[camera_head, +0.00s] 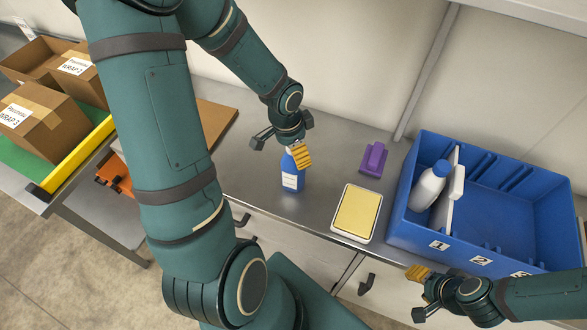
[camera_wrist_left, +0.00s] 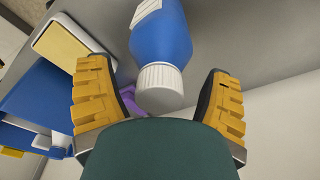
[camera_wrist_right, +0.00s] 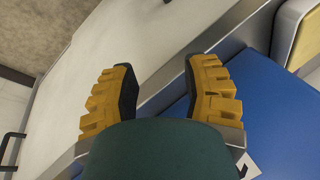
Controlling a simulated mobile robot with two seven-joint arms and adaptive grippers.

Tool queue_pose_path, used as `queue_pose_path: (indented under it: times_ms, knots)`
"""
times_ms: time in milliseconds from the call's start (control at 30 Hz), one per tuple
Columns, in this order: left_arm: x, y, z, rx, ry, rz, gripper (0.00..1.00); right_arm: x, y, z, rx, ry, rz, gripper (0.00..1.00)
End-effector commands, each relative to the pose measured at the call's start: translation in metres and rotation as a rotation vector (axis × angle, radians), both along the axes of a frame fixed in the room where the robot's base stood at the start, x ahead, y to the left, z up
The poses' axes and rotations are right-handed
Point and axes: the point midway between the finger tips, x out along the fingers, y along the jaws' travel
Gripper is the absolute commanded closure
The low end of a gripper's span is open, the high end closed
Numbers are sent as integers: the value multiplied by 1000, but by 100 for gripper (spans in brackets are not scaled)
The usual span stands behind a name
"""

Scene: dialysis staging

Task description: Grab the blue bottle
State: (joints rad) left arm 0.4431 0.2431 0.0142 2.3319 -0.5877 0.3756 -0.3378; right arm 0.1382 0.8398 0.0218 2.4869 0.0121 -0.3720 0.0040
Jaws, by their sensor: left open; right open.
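The blue bottle (camera_head: 291,178) with a white label stands upright on the grey metal counter in the head view. My left gripper (camera_head: 298,153) is at its top, and its yellow fingers partly hide the cap. In the left wrist view the bottle (camera_wrist_left: 161,40) and its white cap (camera_wrist_left: 160,86) show between the open fingers of my left gripper (camera_wrist_left: 158,100), with a gap on both sides. My right gripper (camera_head: 418,290) is open and empty at the front of the blue bin; its spread fingers also show in the right wrist view (camera_wrist_right: 160,95).
Cardboard boxes (camera_head: 45,120) stand at far left. Bare counter (camera_head: 243,170) is left of the bottle.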

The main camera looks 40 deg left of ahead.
Motion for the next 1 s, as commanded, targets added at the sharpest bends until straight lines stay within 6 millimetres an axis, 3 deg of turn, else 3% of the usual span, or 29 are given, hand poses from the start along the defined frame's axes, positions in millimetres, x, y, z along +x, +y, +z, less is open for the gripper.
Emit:
queue_pose_path:
  times_ms: [267, 367, 500, 533, 1000]
  knots:
    - [1, 0, -3, 0, 0, -1, 20, 0, 0, -1, 0, -1, 0, 53]
    - [1, 0, -3, 0, 0, -1, 48, 0, 0, -1, 0, -1, 0, 53]
    - [1, 0, -3, 0, 0, -1, 97, 0, 0, -1, 0, -1, 0, 53]
    - [1, 0, -3, 0, -1, -1, 100, 0, 0, -1, 0, -1, 0, 53]
    - [1, -1, -2, 0, -1, -1, 100, 0, 0, 0, 0, -1, 0, 53]
